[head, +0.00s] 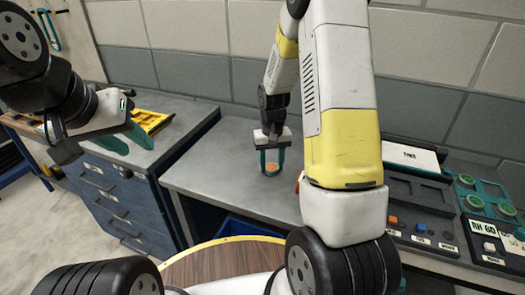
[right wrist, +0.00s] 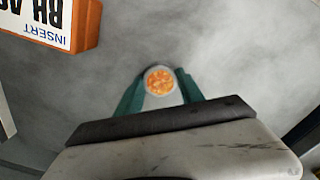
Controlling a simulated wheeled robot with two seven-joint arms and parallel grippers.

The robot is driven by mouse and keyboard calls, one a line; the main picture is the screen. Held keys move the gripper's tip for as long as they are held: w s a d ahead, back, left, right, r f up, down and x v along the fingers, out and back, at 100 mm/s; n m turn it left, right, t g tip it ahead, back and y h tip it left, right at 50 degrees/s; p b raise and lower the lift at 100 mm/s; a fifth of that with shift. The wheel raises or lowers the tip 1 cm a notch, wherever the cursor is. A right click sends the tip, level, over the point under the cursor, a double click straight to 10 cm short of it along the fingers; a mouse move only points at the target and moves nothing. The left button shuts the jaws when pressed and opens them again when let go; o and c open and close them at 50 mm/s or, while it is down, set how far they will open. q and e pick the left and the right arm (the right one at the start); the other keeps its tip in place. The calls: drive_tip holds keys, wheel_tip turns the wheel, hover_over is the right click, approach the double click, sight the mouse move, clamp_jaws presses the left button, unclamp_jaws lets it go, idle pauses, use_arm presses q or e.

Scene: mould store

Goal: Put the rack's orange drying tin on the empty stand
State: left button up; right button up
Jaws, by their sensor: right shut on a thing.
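A small round tin (head: 271,167) with a pale grey rim and orange contents is between the teal fingers of my right gripper (head: 272,160), over the grey worktop. The right wrist view shows the tin (right wrist: 160,80) from above, with the fingers of my right gripper (right wrist: 160,88) shut on its sides. I cannot tell whether the tin touches the worktop. My left gripper (head: 128,140) hangs at the left over the blue drawer unit, its teal fingers apart and empty. I cannot make out an empty stand for certain.
An orange block with a white label (right wrist: 45,20) stands near the tin in the right wrist view. Dark trays with small orange, blue and white pieces (head: 415,215) and a panel with green round parts (head: 482,205) are at right. A yellow tray (head: 150,121) lies at left.

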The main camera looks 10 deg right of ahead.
drive_tip(key=o, duration=1.4)
